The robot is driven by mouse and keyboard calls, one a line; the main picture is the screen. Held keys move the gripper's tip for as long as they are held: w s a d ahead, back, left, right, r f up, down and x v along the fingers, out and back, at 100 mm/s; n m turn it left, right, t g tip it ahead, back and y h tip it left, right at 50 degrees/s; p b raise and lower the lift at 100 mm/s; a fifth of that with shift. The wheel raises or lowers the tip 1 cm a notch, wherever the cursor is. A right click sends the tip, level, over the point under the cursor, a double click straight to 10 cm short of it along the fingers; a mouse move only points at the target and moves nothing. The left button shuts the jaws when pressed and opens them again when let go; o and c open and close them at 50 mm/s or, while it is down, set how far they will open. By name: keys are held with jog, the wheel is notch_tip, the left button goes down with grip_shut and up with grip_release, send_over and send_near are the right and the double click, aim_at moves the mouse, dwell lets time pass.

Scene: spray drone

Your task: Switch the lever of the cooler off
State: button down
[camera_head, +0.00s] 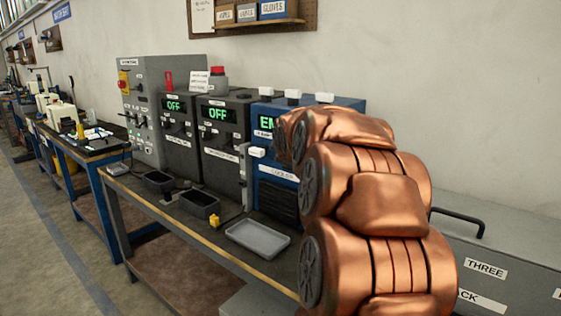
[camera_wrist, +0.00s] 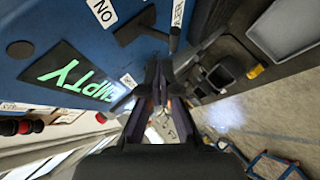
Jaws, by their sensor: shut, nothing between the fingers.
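The cooler (camera_head: 279,205) is the blue unit on the bench, partly hidden behind my copper arm. Its green display begins with "EM" in the head view. A white handle (camera_head: 257,152), apparently the lever, sticks out at the left of its front, below the display. In the wrist view, the blue front (camera_wrist: 55,25) appears upside down with a green "EMPTY" display (camera_wrist: 70,78) and an "ON" label (camera_wrist: 102,12). My gripper (camera_wrist: 160,80) is shut and empty close to this front; contact with the lever cannot be told. My arm hides the gripper in the head view.
Grey units with "OFF" displays (camera_head: 218,114) stand left of the cooler. Dark bins (camera_head: 200,204) and a grey tray (camera_head: 257,238) lie in front, with a small yellow piece (camera_head: 215,221) nearby. A grey case (camera_head: 500,245) is at right.

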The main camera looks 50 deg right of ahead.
jog(key=s+a+r, duration=0.6)
jog(key=a, duration=0.4)
jog(key=shift+r+b, duration=0.15)
jog(key=shift+b, duration=0.25)
dwell(0.5)
